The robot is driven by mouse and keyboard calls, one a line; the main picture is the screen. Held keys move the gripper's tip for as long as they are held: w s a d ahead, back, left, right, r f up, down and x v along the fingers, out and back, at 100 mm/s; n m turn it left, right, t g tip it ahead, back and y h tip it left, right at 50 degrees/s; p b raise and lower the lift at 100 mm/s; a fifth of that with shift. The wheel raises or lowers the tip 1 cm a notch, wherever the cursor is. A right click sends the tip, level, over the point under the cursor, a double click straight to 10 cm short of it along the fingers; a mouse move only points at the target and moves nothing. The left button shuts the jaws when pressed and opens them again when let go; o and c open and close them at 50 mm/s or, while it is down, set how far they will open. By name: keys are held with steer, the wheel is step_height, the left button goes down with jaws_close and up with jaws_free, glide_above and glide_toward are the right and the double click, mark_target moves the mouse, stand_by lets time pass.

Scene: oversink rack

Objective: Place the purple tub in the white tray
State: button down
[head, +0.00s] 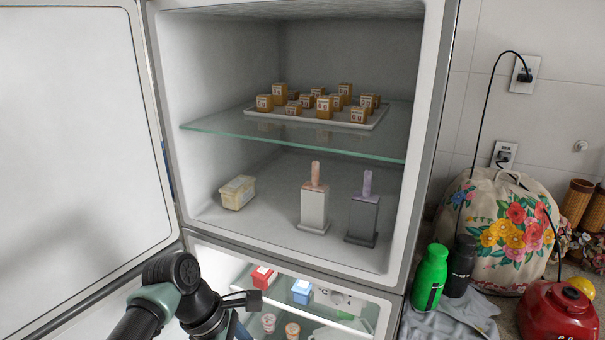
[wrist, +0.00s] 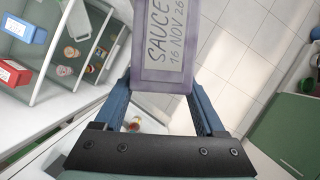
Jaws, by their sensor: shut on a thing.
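A purple tub (wrist: 166,45) with a pale label reading "SAUCE 16 NOV 26" fills the top middle of the wrist view. My gripper (wrist: 165,92) is shut on it, with a blue finger on each side. In the head view my arm is at the bottom, before the lower compartment, and I cannot make out the tub there. The white tray (head: 340,123) lies on the glass shelf in the upper compartment, above and beyond my arm. Several small orange-brown labelled boxes stand on it, grouped over much of its surface.
The glass shelf (head: 220,125) has a bare front edge. Below it stand a cream tub (head: 237,192) and two blocks with upright handles, one white (head: 314,208), one grey (head: 362,218). The open door (head: 75,150) is at left. Red (head: 262,278) and blue (head: 302,291) tubs sit lower down.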

steer(key=s+d+f+m+g+y, duration=0.2)
steer(key=s+d+f+m, duration=0.2)
steer(key=s+m, duration=0.3)
steer(key=s+d+f+m+g+y, duration=0.2)
steer(key=s+d+f+m, duration=0.3)
steer(key=m, duration=0.6)
step_height(320, 180, down, 2)
steer(key=shift+s+g+y, duration=0.3)
steer(key=shift+s, duration=0.8)
